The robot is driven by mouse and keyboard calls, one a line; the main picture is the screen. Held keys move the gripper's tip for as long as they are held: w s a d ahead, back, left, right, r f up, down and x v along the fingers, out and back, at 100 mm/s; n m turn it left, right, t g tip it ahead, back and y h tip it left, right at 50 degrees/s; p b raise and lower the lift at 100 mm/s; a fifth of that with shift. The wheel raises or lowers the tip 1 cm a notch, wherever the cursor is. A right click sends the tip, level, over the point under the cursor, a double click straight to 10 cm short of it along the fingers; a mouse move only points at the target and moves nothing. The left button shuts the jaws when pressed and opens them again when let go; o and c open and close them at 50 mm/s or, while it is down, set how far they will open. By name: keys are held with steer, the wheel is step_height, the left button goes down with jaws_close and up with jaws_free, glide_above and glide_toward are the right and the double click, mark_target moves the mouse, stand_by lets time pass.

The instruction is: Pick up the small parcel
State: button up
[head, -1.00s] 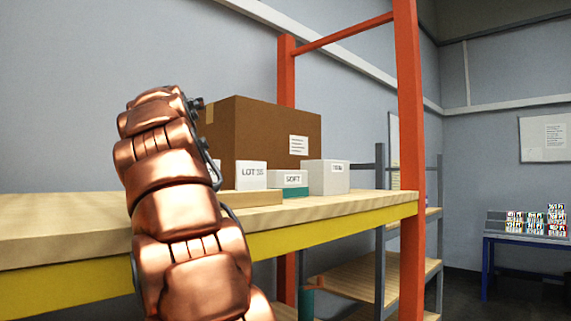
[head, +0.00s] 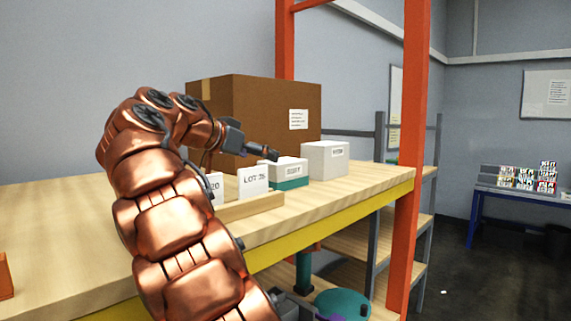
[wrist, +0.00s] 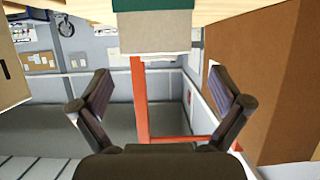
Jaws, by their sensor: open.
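I cannot tell from the labels which is the small parcel. My gripper (head: 268,153) reaches across the front of the big carton, close to the teal-and-white box in the picture. In the wrist view my gripper (wrist: 160,95) is open and empty, fingers wide apart. The teal-and-white box (wrist: 152,38) shows beyond the fingertips, upside down, centred between them.
A big brown carton (head: 262,108) stands behind the small boxes; it fills the right of the wrist view (wrist: 255,75). An orange post (head: 412,130) rises at the shelf's right end.

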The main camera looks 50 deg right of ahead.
mark_target(279, 161)
steer(key=shift+s+d+f, duration=0.15)
steer(key=shift+d, duration=0.3)
steer(key=shift+p+x, duration=1.55)
steer(key=shift+x, duration=1.3)
steer(key=shift+s+d+f, duration=0.1)
steer(key=shift+d+f, duration=0.2)
steer(key=shift+d, duration=0.25)
steer(key=c, duration=1.3)
